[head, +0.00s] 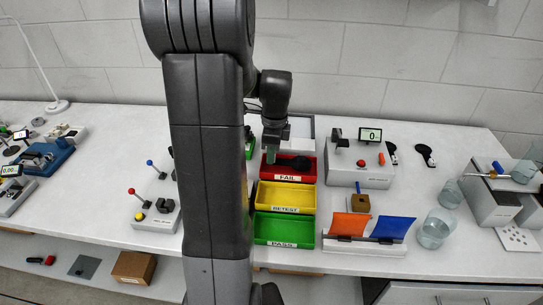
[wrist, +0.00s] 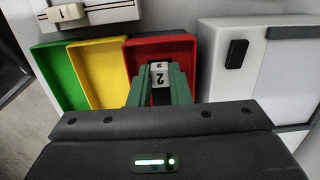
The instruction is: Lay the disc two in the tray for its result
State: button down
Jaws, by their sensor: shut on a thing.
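My gripper (head: 271,153) is over the red FAIL tray (head: 288,178). In the wrist view its green fingers (wrist: 160,88) are shut on a small pale piece marked 2, the disc two (wrist: 159,70). The piece is hidden or too small to make out in the head view. The yellow RETEST tray (head: 285,209) and the green PASS tray (head: 284,243) lie in a row in front of the red one. The wrist view shows the red tray (wrist: 185,46) beneath the fingers; I cannot tell how high the disc is above its floor.
A tester with a screen reading 0 (head: 370,135) stands right of the red tray. An orange and blue flap holder (head: 366,228) stands right of the green tray. Glass beakers (head: 433,233) stand farther right. A lever fixture (head: 157,215) is to the left.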

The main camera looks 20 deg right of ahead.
jog(key=shift+f, duration=0.7)
jog(key=shift+f, duration=0.1)
jog(key=shift+f+b, duration=0.35)
jog(key=shift+f, duration=0.2)
jog(key=c, duration=1.3)
grip_release()
jog(key=shift+c, duration=0.2)
jog(key=shift+r+p, duration=0.35)
jog(key=shift+r, duration=0.2)
notch_tip(320, 180, up, 12)
jog(key=shift+s+d, duration=0.2)
jog(key=shift+d, duration=0.2)
